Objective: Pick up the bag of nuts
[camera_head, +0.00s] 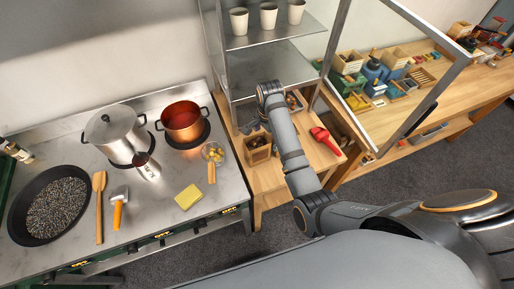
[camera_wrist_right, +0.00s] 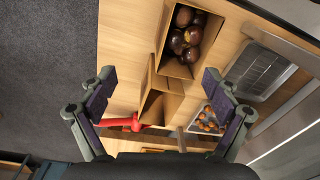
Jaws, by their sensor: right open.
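The bag of nuts is an open brown paper bag (camera_wrist_right: 172,67) with several shiny dark chestnuts (camera_wrist_right: 187,35) in it. It lies at the top middle of the right wrist view, and shows on the wooden counter in the head view (camera_head: 258,157). My right gripper (camera_wrist_right: 160,98) is open and empty, its two fingers wide apart. The bag of nuts is ahead of the fingers, not between them. In the head view the right gripper (camera_head: 270,92) is above the counter, its fingertips hard to make out. My left gripper is not in view.
An empty-looking brown paper bag (camera_wrist_right: 153,106) stands beside the full one. A red scoop (camera_head: 325,139) and a small tray of nuts (camera_wrist_right: 207,121) are close by. A metal shelf (camera_head: 265,66) stands behind. The stove (camera_head: 150,205) with pots is at left.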

